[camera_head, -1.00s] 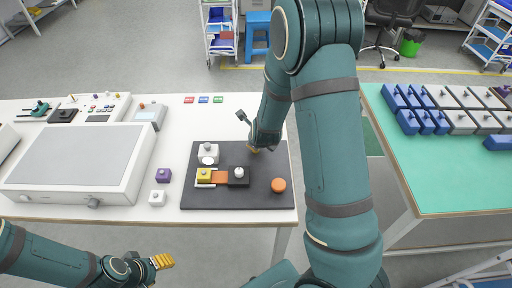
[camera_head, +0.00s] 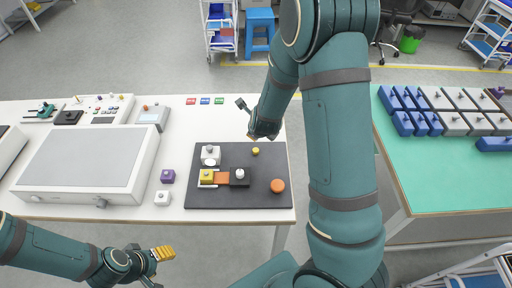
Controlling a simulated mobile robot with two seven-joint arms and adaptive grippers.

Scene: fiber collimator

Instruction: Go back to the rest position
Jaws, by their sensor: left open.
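My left gripper (camera_head: 163,253) is at the lower left, in front of the white table's near edge. Its yellow fingers point right and hold nothing. My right arm reaches up and over the right side of the dark board (camera_head: 225,199). My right gripper (camera_head: 252,137) points down near the board's back edge, and its fingers are too small and covered to read. A small yellow round piece (camera_head: 255,151) shows on the board just below it, apart from the fingertips. The board also carries a white block (camera_head: 210,153), a yellow block (camera_head: 206,176), a black block (camera_head: 239,178) and an orange disc (camera_head: 277,186).
A large flat grey-topped device (camera_head: 84,157) fills the table's left. A purple block (camera_head: 168,176) and a white block (camera_head: 162,198) stand beside the board. Blue and grey blocks sit on a green-topped table (camera_head: 435,180) at right. The floor is clear between the tables.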

